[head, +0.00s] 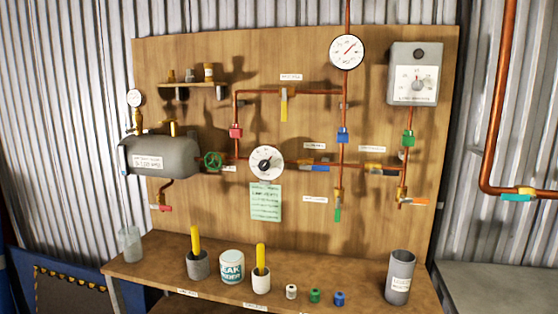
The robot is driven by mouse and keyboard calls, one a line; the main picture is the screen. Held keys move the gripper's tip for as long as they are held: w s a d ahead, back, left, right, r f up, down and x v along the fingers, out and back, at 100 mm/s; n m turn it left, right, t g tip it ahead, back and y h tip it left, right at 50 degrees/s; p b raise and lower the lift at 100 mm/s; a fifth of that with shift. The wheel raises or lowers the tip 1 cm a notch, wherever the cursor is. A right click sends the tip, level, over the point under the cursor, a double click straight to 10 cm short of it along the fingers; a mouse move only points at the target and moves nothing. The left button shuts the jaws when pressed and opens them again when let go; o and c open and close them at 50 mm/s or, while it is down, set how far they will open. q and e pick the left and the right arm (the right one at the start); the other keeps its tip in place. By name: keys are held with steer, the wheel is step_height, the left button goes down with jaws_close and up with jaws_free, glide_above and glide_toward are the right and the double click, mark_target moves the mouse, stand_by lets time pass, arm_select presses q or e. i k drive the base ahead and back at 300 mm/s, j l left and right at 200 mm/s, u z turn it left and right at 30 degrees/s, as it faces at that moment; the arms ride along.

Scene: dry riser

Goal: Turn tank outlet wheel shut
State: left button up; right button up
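The grey tank (160,157) is mounted at the left of the wooden board. A green handwheel (213,160) sits on the copper pipe just right of the tank, and looks like the tank outlet wheel. Whether it is open or shut cannot be told. A small yellow handle (172,124) stands on top of the tank. Neither of my grippers is in view.
A round dial (266,163) is just right of the green wheel. A red fitting (236,131) is above it. A shelf (194,91) sticks out above the tank. The bench (225,292) below holds several cups, cans and small caps.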

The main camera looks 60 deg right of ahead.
mark_target(214, 159)
steer(key=l+z, duration=0.15)
steer(key=z, duration=1.25)
steer(key=i+l+u, duration=0.1)
steer(key=i+u, duration=0.35)
